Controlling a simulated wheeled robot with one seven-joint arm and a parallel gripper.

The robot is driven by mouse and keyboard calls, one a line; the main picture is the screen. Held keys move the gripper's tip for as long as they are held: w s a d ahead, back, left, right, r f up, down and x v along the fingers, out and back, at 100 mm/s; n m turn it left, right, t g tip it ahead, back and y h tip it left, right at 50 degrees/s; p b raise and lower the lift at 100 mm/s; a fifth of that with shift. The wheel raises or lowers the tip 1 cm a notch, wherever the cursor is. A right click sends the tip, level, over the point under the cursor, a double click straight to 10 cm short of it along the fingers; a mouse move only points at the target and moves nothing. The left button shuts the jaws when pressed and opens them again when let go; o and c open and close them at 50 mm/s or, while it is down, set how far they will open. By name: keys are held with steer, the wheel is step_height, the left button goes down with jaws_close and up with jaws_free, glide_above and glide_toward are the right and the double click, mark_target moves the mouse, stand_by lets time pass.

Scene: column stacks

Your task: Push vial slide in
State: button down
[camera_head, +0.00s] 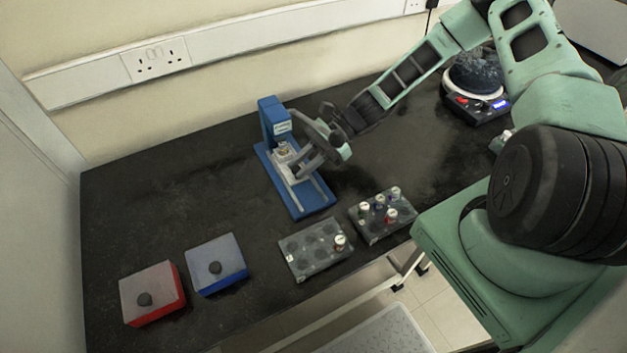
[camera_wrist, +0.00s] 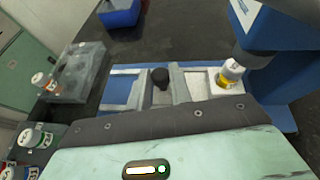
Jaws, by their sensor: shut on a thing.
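The blue vial device (camera_head: 312,205) stands on the dark bench, with a tall column (camera_head: 270,115) at its back. Its pale slide (camera_head: 281,160) lies on the base and carries an upright white-capped vial with a yellow band (camera_wrist: 231,76), close to the column. A black knob (camera_wrist: 160,77) stands up from the slide. My gripper (camera_wrist: 160,92) is down at the slide, its two grey fingers on either side of the knob and shut on it. In the head view my gripper (camera_head: 301,170) hides part of the slide, and the knob cannot be made out there.
Two grey vial racks (camera_head: 300,262) (camera_head: 372,233) stand in front of the device, holding several vials. A blue box (camera_head: 232,280) and a red box (camera_head: 170,312) with black knobs are at the front left. A hotplate device (camera_head: 468,108) is at the back right. The bench left of the device is clear.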

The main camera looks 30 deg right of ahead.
steer(key=shift+w+d, duration=0.1)
steer(key=shift+w, duration=0.65)
steer(key=c, duration=1.3)
jaws_free()
steer(key=shift+o, duration=0.2)
steer(key=b+v, duration=0.3)
steer(key=v, duration=1.4)
steer(key=shift+d, duration=0.15)
steer(key=shift+r, duration=0.1)
